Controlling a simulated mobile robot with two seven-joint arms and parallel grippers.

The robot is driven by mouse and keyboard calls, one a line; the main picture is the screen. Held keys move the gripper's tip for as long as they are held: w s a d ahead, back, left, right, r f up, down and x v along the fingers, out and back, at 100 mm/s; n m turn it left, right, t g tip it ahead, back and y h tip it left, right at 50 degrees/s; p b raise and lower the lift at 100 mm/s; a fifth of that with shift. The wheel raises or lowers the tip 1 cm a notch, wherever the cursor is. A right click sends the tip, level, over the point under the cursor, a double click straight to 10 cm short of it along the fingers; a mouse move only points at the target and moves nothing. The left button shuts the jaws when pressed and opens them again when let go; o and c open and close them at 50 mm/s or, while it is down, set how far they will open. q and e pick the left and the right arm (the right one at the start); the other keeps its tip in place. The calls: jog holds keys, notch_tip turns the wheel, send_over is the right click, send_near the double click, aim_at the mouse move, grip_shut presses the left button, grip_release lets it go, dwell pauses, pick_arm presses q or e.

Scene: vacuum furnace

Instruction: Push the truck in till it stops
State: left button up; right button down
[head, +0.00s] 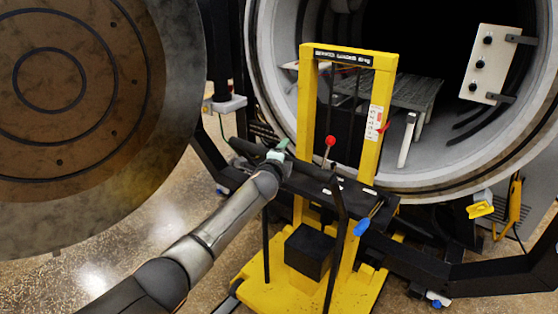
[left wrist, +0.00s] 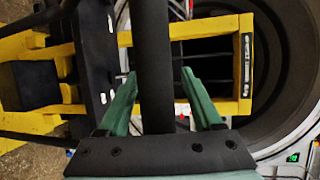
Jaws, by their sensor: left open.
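The yellow truck (head: 384,86) stands upright in front of the round furnace opening (head: 258,62). It has a tall mast frame, a black deck and a yellow base. My left gripper (head: 281,151) is at the truck's black handle bar, on the near left side of the mast. In the left wrist view, the open green fingers of my left gripper (left wrist: 160,88) lie on either side of a black bar (left wrist: 153,50), with gaps beside it. I cannot tell whether the palm touches the bar. The truck's mast (left wrist: 247,60) also shows there. My right gripper is not in view.
A grey slatted rack (head: 415,92) is inside the furnace. The large round door (head: 150,190) hangs open at the left. A white panel (head: 490,65) is at the right of the opening. Black frame beams (head: 470,275) flank the truck low down. Speckled floor (head: 110,275) is clear at the lower left.

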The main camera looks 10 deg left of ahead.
pick_arm(q)
jog(key=s+r+p, duration=0.2)
jog(key=s, duration=1)
jog(key=shift+r, duration=0.1)
